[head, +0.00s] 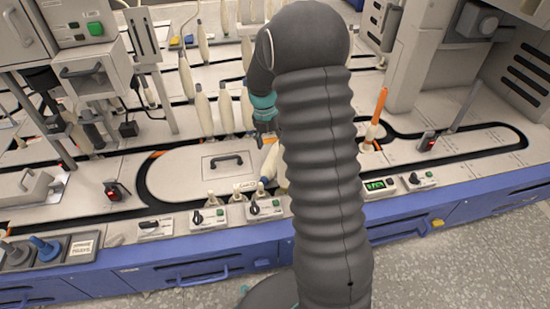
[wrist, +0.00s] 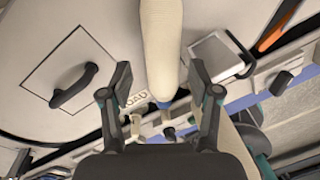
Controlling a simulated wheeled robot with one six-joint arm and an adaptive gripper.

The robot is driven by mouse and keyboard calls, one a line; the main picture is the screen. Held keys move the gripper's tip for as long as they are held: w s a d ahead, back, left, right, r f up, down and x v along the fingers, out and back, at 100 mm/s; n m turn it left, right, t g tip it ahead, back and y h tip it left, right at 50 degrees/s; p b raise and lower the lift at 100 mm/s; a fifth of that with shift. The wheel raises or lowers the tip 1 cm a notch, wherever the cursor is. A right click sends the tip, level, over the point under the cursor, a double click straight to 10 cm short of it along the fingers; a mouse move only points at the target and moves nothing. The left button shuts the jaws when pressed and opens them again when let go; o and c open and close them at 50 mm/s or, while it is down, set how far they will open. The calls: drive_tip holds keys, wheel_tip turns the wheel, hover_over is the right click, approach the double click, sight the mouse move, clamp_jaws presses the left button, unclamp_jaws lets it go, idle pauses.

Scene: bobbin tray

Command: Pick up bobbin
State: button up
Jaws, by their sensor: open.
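A cream bobbin (wrist: 163,45) with a bluish tip runs down from the top of the wrist view, between the two fingers of my gripper (wrist: 159,75). The fingers are open, with a visible gap on each side of the bobbin. In the head view, a cream bobbin (head: 269,163) stands tilted below my gripper (head: 262,138), partly hidden behind my arm. Several other cream bobbins (head: 203,110) stand upright farther back on the machine.
A flat panel with a black handle (head: 226,159) lies left of my gripper. An orange-topped spindle (head: 377,112) stands to the right of my arm. Small switch boxes (head: 210,218) line the front edge above the blue drawers (head: 180,272). Machine housings stand at both sides.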

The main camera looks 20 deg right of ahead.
sight(273, 155)
drive_tip(key=shift+s+d+f+b, duration=0.1)
drive_tip(key=shift+s+f+b, duration=0.1)
drive_tip(key=shift+f, duration=0.7)
drive_tip(key=shift+s+d+f+b, duration=0.1)
drive_tip(key=shift+f+b, duration=0.1)
drive_tip(key=shift+f, duration=0.75)
drive_tip(key=shift+s+d+f+b, duration=0.1)
drive_tip(key=shift+s+f+b, duration=0.1)
drive_tip(key=shift+f, duration=0.7)
drive_tip(key=shift+w+r, duration=0.1)
drive_tip(key=c, duration=1.1)
